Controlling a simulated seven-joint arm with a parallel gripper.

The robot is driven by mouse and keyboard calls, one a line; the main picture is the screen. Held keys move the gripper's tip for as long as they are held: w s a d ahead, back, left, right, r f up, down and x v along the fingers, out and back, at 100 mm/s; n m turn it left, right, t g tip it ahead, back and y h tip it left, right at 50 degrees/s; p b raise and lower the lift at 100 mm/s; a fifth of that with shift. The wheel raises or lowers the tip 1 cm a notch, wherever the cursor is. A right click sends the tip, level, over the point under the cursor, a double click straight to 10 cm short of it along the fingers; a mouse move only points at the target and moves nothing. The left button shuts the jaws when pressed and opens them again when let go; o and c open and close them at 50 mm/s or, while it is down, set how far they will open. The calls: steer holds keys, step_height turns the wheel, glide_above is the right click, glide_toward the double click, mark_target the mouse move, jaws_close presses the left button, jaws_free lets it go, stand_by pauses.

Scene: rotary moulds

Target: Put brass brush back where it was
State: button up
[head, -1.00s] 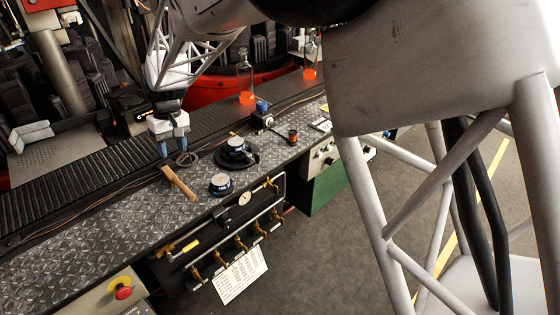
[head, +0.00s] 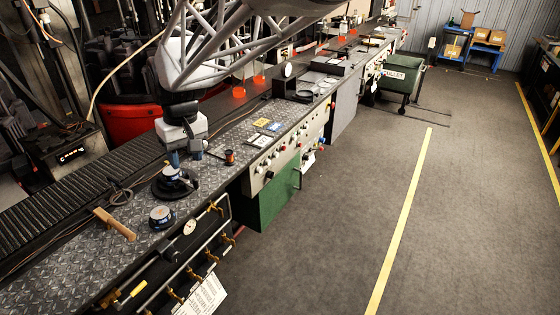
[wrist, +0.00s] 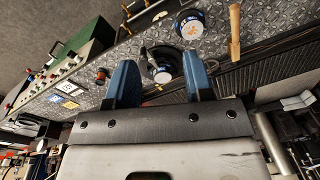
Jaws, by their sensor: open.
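Nothing is held.
The second pot (head: 162,216) stands near the bench's front edge. A cable coil (head: 120,194) lies behind the brush. A roller conveyor (head: 60,190) runs along the back. A gauge panel with brass valves (head: 180,262) hangs at the front. Bare plate lies left of the brush.

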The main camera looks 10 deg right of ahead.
steer(key=s+d+m+t+h, duration=0.1)
steer(key=s+d+m, duration=0.4)
steer(key=s+d, duration=1.9)
steer(key=shift+s+d+f+m+t, duration=0.3)
steer(key=shift+d+f+m+t, duration=0.15)
steer(key=shift+d+t, duration=0.3)
